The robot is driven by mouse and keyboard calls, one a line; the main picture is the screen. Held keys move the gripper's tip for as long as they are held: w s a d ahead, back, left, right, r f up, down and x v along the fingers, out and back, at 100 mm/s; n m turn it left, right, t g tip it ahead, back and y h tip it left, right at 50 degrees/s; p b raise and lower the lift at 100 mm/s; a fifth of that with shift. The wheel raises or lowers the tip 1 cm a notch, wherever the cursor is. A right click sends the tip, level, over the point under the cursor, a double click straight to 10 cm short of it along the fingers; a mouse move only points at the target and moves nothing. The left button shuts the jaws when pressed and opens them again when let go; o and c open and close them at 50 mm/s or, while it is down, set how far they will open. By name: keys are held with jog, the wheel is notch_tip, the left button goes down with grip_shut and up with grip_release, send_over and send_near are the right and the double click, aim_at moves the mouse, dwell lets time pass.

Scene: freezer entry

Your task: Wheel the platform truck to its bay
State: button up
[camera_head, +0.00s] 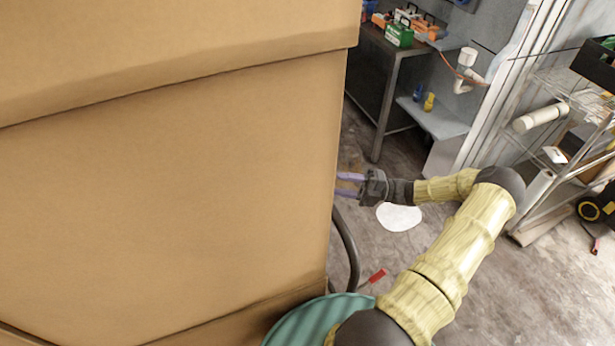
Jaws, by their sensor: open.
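A large cardboard box (170,190) fills the left half of the head view, very close to me. A dark curved bar (347,250) shows just past the box's right edge; it may be part of the platform truck's handle, but I cannot tell. The truck's deck and wheels are hidden or out of view. My gripper (347,185) is open, with its two purple fingers pointing left, beside the box's right edge in the picture. Nothing shows between the fingers. Whether the fingertips touch anything is unclear. The bay is not identifiable.
A white round patch (398,217) lies on the concrete floor beyond my gripper. A red-handled item (373,277) is near the curved bar. A workbench (385,45) with toolboxes stands at the back. A wire shelf rack (570,110) stands at the right. Floor between them is mostly clear.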

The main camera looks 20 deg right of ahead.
jog(key=p+x, duration=0.3)
jog(key=x, duration=0.7)
jog(key=shift+a, duration=0.1)
grip_shut()
